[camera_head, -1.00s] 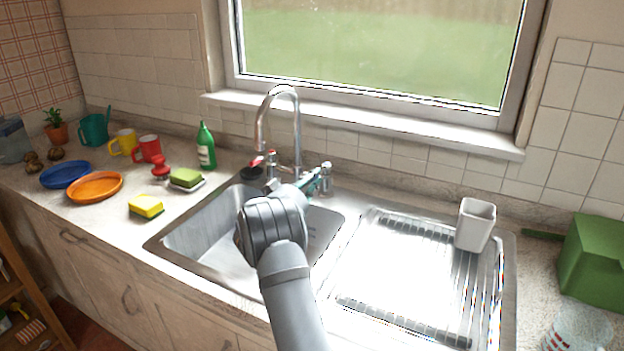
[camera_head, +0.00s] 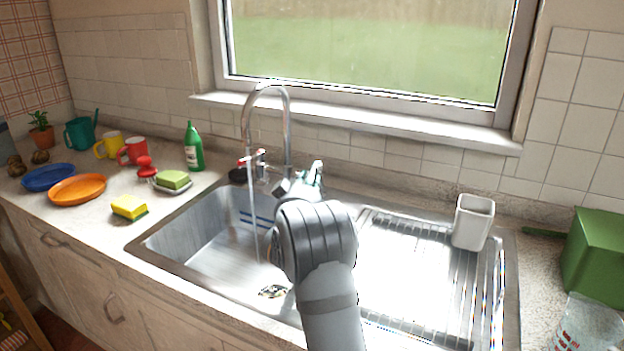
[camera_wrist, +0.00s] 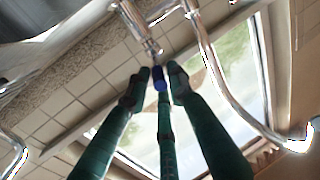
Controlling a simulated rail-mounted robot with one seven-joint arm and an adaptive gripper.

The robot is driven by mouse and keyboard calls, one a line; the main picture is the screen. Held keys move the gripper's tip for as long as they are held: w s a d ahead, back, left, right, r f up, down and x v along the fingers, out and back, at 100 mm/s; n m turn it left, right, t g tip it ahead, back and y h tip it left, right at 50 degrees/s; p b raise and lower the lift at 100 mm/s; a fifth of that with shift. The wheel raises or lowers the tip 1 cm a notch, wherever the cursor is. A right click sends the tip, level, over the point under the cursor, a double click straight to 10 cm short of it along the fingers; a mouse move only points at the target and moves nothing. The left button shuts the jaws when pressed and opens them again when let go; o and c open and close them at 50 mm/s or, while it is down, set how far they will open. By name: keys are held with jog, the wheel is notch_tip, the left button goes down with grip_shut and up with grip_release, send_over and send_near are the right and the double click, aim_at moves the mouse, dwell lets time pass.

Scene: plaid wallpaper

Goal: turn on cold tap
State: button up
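The chrome tap with its tall curved spout (camera_head: 288,125) stands behind the sink. Water (camera_head: 254,225) runs from the spout into the left basin. The red-marked handle (camera_head: 244,161) is on the left. The blue-tipped handle (camera_wrist: 160,78) shows in the wrist view. My gripper (camera_wrist: 160,73) has its green fingers apart, with two fingertips on either side of the blue tip and a third below it. The side fingertips are very close to the blue tip; contact is unclear. In the head view my wrist hides most of the gripper.
A green bottle (camera_head: 193,147), a green sponge on a dish (camera_head: 173,181) and a yellow sponge (camera_head: 129,207) stand left of the sink. A white holder (camera_head: 473,222) is on the drainer at right. The window sill (camera_head: 400,127) runs behind the tap.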

jog(key=shift+o, duration=0.9)
jog(key=shift+f, duration=0.15)
jog(key=shift+s+a+f, duration=0.1)
jog(key=shift+s, duration=0.25)
jog(key=s+a, duration=0.2)
jog(key=s, duration=0.9)
